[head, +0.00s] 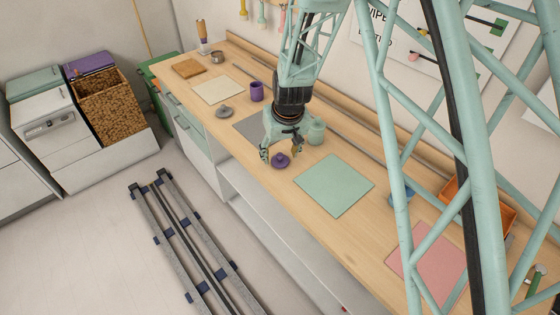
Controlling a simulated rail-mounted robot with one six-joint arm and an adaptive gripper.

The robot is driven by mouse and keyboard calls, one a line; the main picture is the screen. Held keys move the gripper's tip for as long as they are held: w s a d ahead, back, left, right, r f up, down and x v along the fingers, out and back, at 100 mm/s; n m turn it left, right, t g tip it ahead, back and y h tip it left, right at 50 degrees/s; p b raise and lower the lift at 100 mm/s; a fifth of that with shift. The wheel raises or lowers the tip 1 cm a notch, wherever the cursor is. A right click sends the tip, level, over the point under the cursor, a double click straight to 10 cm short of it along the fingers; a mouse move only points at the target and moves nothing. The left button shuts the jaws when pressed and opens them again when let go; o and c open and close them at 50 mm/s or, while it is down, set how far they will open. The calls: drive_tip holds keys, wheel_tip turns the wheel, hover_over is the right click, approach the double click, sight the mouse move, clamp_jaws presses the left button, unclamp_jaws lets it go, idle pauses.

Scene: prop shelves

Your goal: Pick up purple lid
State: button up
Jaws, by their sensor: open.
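The purple lid (281,161) is a small round disc with a knob, lying on the wooden counter at the left edge of the green mat. My gripper (281,156) points down at the lid, with one finger to its left and one to its right. The fingers are open. Whether they touch the lid or hang just above it, I cannot tell. A purple cup (256,92) stands upright farther back along the counter.
A pale green jar (316,131) stands close to the right of my gripper. A grey lid (223,112) lies farther left. The green mat (334,186) is bare. An orange bin (505,217) stands at the right. The counter (262,192) has a front edge near the lid.

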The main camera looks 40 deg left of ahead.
drive_tip(key=shift+w+a+f, duration=0.1)
drive_tip(key=shift+a+f, duration=0.05)
drive_tip(key=shift+f, duration=0.35)
drive_tip(key=shift+c, duration=0.9)
drive_tip(key=c, duration=0.6)
